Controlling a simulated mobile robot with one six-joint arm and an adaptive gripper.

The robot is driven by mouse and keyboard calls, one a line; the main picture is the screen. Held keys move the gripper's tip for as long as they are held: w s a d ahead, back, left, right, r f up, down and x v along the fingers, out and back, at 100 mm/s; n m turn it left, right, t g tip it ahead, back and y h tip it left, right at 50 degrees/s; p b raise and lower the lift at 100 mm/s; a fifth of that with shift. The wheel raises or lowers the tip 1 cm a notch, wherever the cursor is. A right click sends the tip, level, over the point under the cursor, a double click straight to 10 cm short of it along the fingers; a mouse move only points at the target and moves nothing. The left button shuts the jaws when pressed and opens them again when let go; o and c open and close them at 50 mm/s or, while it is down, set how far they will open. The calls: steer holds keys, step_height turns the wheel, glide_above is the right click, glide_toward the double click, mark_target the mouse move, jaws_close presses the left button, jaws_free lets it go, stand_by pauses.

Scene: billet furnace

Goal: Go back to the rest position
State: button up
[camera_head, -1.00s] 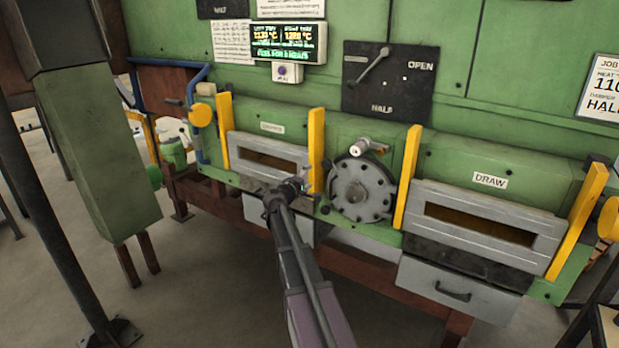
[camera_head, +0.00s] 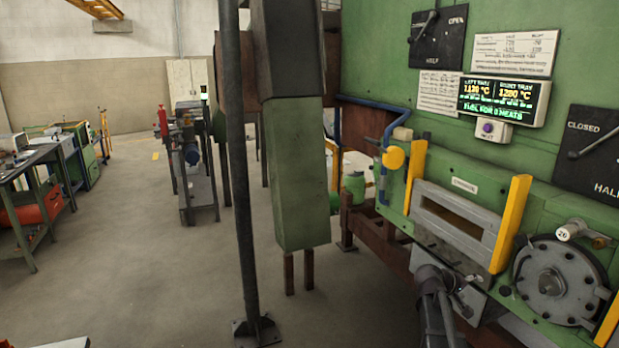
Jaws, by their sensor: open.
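My gripper (camera_head: 468,302) shows small and dark at the lower right, at the end of my arm. It is open, and no held object shows. It is in front of the furnace's left port (camera_head: 452,219), a grey frame with a dark slot between two yellow bars. The round grey wheel (camera_head: 549,283) with a pale knob is to its right. A gap shows between the gripper and the wheel. My arm's lower part is cut off by the bottom edge.
A dark post (camera_head: 240,190) and a green column (camera_head: 298,175) stand left of the furnace. A cart (camera_head: 197,190) and a workbench (camera_head: 30,170) with a red item stand farther left. The floor (camera_head: 130,270) between them is clear. A lit temperature display (camera_head: 502,95) is on the furnace wall.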

steer(key=s+a+f+g+y, duration=0.1)
steer(key=s+a+f+y, duration=0.2)
steer(key=s+a, duration=0.3)
steer(key=s+a+f+g+y, duration=0.1)
steer(key=s+a+f+y, duration=0.3)
steer(key=a, duration=1)
steer(key=s+a+f+g+y, duration=0.2)
steer(key=s+a+y, duration=0.3)
steer(key=s+a, duration=0.4)
steer(key=shift+s+a+f+m, duration=0.15)
steer(key=shift+a+f+m, duration=0.15)
steer(key=shift+a+f, duration=0.3)
steer(key=shift+d, duration=0.1)
steer(key=c, duration=0.4)
steer(key=shift+c, duration=0.5)
steer(key=shift+d, duration=0.1)
